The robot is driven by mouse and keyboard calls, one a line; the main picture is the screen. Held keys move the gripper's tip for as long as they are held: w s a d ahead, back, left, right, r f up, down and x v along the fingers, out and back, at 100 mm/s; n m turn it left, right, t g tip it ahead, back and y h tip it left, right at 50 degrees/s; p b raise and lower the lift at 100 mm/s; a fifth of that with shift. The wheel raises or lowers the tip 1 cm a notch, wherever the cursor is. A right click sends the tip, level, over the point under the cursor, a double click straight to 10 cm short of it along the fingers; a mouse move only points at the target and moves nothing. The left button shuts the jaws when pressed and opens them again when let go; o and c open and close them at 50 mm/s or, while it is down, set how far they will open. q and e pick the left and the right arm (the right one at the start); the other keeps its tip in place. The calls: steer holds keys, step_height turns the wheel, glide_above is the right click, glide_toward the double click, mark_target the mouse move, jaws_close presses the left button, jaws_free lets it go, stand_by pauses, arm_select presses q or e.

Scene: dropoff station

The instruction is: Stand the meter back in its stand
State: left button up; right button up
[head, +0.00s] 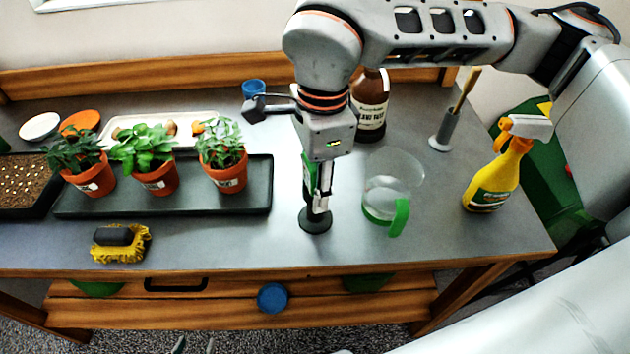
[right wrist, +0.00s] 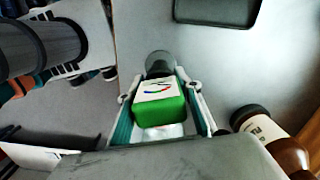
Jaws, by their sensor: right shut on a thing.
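The meter (right wrist: 160,105) is a green block with a white dial face, seen between the fingers in the right wrist view. Its green side (head: 307,172) shows in the head view. My right gripper (head: 319,205) points down and is shut on the meter, upright above the stand. The stand (head: 315,222) is a dark round base on the bench; it also shows just beyond the meter in the right wrist view (right wrist: 159,62). The fingers hide whether meter and stand touch. My left gripper (head: 195,346) shows only two separated fingertips at the bottom edge, apparently open and empty.
A glass jug (head: 390,187) with a green handle stands close right of the stand. A brown bottle (head: 371,105) is behind, a yellow spray bottle (head: 497,177) at right. A dark tray (head: 258,185) with potted plants and a yellow brush (head: 122,243) are left.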

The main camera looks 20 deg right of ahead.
steer(key=shift+f, duration=0.15)
steer(key=o, duration=1.3)
steer(key=r, duration=1.1)
steer(key=shift+d+r, duration=0.3)
steer(key=shift+d, duration=0.05)
steer(key=shift+r, duration=0.2)
